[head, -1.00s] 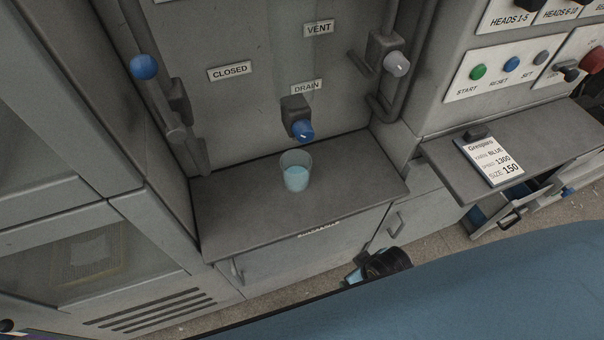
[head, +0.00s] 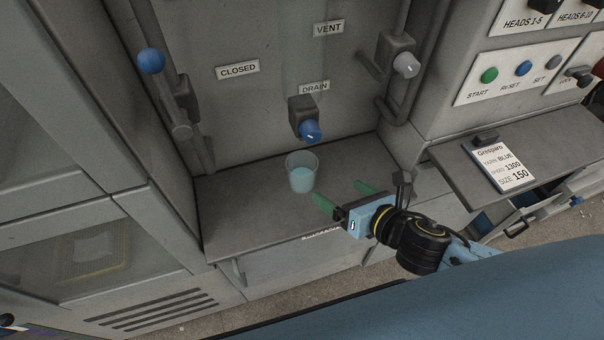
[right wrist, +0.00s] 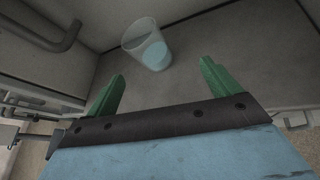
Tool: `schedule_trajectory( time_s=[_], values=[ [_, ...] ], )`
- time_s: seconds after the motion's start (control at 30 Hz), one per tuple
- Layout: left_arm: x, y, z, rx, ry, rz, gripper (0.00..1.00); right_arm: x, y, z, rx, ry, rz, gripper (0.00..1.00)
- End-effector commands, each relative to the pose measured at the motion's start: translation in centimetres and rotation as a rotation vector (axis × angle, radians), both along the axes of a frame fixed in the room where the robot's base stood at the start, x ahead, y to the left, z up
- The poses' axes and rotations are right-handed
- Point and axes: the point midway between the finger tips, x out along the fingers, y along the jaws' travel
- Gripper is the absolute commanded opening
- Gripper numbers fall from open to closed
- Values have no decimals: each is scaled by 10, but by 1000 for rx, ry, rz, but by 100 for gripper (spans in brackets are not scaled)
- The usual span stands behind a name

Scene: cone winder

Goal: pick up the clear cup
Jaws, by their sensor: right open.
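The clear cup (head: 301,172) stands upright on the grey shelf, with pale blue liquid in its lower part. It sits below the blue drain knob. My right gripper (head: 340,192) is open and empty, its two green fingers pointing toward the shelf, just right of and nearer than the cup. In the right wrist view the cup (right wrist: 146,44) is ahead of the open fingers (right wrist: 160,80), between them and closer to the left one; they do not touch it. My left gripper is not in view.
The blue drain knob (head: 309,131) juts out of the panel just behind and above the cup. The shelf (head: 245,225) is otherwise clear. A blue ball-ended lever (head: 151,61) and pipes stand at left. A clipboard card (head: 499,165) lies on a ledge at right.

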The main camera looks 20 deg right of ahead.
Motion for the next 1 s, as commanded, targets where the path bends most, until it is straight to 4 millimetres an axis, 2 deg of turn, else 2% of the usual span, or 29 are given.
schedule_trajectory(
  time_s=[0.1,0.23,0.37,0.6,0.87,1.0],
  values=[
    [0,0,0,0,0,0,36,-2,2,-3,-171,-84,156,89],
    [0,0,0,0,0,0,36,-1,5,-6,-248,-128,228,89],
    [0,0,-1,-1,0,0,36,14,12,-12,-259,-137,236,89],
    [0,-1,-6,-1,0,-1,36,51,30,-30,-257,-135,234,89],
    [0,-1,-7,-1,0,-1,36,68,39,-38,-255,-131,234,89],
    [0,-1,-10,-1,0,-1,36,85,47,-43,-254,-133,233,89]
  ],
)
